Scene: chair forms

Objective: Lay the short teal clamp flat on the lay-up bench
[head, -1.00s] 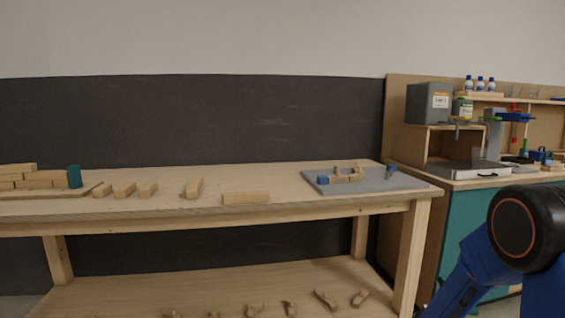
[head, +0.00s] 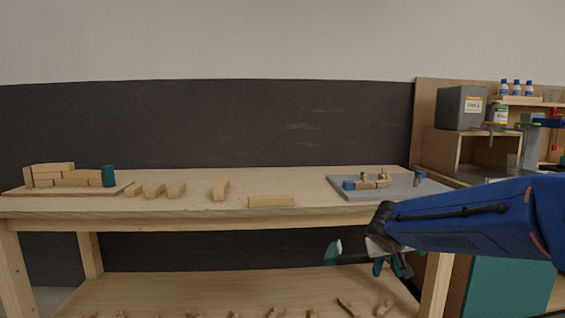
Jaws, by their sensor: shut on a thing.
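My gripper (head: 395,258) is at the end of my blue arm, in front of the bench's right part and below its top. It is shut on the short teal clamp (head: 331,254). The clamp's dark bar reaches out to the left, with a teal jaw and a pale pad at its far end. More teal shows beside my fingers, partly hidden by them. The clamp hangs in the air, apart from the bench as far as I can see. The lay-up bench (head: 305,186) is a pale wooden table with a lower shelf.
A grey board (head: 410,192) with blue and wooden pieces is at the bench top's right. Several loose wooden blocks (head: 271,201) lie along the front. A teal block (head: 108,176) and stacked blocks stand left. Curved pieces (head: 346,307) lie on the lower shelf. Bare top lies behind the blocks.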

